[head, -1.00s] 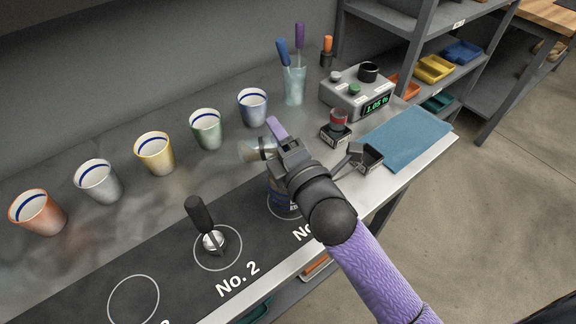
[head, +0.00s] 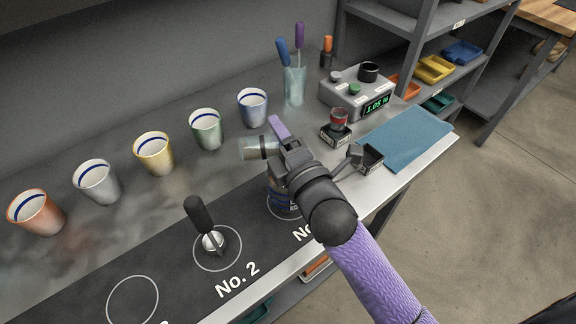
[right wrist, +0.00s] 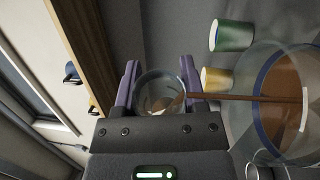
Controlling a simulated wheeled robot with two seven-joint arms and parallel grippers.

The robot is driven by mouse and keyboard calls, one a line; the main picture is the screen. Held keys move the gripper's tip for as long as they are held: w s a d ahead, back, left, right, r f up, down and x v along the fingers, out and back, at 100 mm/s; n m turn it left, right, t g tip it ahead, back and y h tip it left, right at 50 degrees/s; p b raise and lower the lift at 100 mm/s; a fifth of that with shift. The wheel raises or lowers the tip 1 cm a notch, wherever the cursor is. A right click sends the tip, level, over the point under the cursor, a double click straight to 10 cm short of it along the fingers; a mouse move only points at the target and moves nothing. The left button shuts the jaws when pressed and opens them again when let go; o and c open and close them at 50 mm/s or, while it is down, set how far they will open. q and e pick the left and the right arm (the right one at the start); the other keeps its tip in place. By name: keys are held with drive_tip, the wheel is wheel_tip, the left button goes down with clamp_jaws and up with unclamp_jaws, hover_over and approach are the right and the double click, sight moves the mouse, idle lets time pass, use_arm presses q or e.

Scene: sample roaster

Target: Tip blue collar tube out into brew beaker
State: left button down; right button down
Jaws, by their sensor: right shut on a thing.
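My right gripper (head: 275,142) is shut on a clear tube (head: 250,147), held lying almost level, its free end to the left. A dark band shows on the tube near the fingers; its blue colour is not clear. The right wrist view shows the tube (right wrist: 158,88) between the purple fingers (right wrist: 160,82). There, a straight brown streak (right wrist: 235,97) runs from the tube to the glass brew beaker (right wrist: 262,130), which has brown contents. In the head view the beaker (head: 273,197) stands below the gripper, mostly hidden. My left gripper is not in view.
A dark-handled tool (head: 201,217) stands at No. 2. A control box (head: 355,93), a small red-topped holder (head: 337,127) and a blue cloth (head: 405,138) lie to the right.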

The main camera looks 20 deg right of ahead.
sight(257, 139)
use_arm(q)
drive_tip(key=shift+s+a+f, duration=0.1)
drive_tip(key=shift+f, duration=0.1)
use_arm(e)
drive_tip(key=shift+m, duration=0.5)
idle(0.3)
